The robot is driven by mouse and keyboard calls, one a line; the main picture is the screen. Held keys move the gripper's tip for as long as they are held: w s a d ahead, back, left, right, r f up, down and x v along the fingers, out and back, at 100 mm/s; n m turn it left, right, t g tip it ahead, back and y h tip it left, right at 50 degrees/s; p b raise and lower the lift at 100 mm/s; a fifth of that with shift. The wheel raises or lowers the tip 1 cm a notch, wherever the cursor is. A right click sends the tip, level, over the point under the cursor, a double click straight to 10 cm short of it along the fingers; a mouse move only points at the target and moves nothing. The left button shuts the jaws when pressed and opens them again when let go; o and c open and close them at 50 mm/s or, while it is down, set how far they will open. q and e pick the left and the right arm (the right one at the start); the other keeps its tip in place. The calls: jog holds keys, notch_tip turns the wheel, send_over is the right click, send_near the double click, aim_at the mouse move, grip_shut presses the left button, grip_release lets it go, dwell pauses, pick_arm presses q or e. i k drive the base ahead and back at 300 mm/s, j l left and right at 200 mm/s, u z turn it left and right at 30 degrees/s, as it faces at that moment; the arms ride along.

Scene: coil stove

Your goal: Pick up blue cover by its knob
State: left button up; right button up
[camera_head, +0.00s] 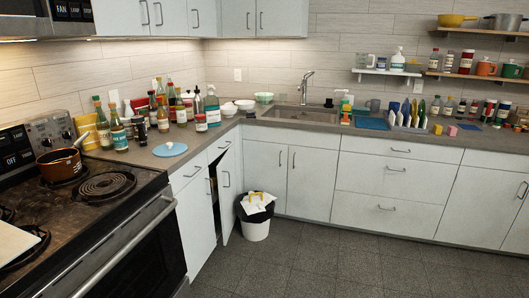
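The blue cover (171,150) is a light blue round disc lying flat on the counter, just right of the stove. Its small pale knob (169,145) points up from near the middle. Nothing covers it. Neither of my grippers shows in the head view.
A brown pot (60,165) sits on a back burner of the coil stove (110,215). Several bottles and a jar (201,123) stand behind the cover. A cabinet door (226,195) hangs open below the counter, near a trash bin (256,222). The floor (330,262) in front is clear.

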aim_at(170, 149)
jog(key=i+l, duration=0.1)
jog(key=i, duration=1.3)
jog(key=u, duration=0.05)
